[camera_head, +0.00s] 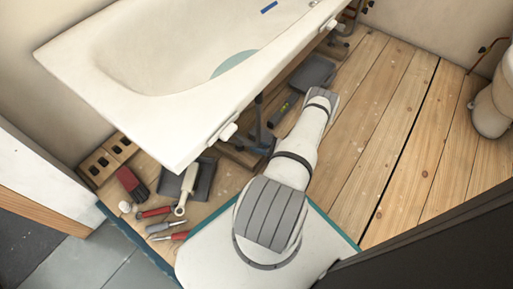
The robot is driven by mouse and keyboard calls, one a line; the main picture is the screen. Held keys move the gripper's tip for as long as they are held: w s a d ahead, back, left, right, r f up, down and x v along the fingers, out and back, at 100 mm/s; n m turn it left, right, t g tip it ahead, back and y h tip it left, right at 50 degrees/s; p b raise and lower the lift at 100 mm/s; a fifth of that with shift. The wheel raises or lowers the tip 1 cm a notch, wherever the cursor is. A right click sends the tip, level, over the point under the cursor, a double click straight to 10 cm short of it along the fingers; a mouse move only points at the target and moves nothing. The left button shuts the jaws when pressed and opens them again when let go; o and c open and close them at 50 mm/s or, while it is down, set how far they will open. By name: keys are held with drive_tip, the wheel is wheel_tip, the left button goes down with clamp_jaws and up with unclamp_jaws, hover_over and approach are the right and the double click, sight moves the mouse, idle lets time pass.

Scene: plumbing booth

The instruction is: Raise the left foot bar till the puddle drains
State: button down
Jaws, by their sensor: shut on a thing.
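The white bathtub (130,90) fills the upper left, its near long side facing my arm. A teal puddle (233,63) lies on the tub floor, partly cut off from sight by the near rim. A dark blue-grey foot bar (258,132) shows below the near rim, left of my arm; its lower end is partly hidden. A second foot (340,29) shows farther back under the right end. My arm reaches up from the lower middle and bends near the dark pad; its end is hidden, so my gripper is not visible.
A dark mat (204,181) with a pale spanner (187,184) lies under the near corner, beside red-handled tools (155,212). A grey pad (313,70) lies behind my arm. Plank floor (395,130) is clear on the right; a white toilet (492,105) stands beyond.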

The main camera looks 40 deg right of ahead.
drive_tip(key=c, duration=1.2)
unclamp_jaws()
drive_tip(key=shift+a, duration=0.15)
drive_tip(key=p+v, duration=0.1)
drive_tip(key=v, duration=0.5)
drive_tip(key=shift+s+p, duration=0.1)
drive_tip(key=shift+p, duration=0.2)
drive_tip(key=shift+v, duration=0.8)
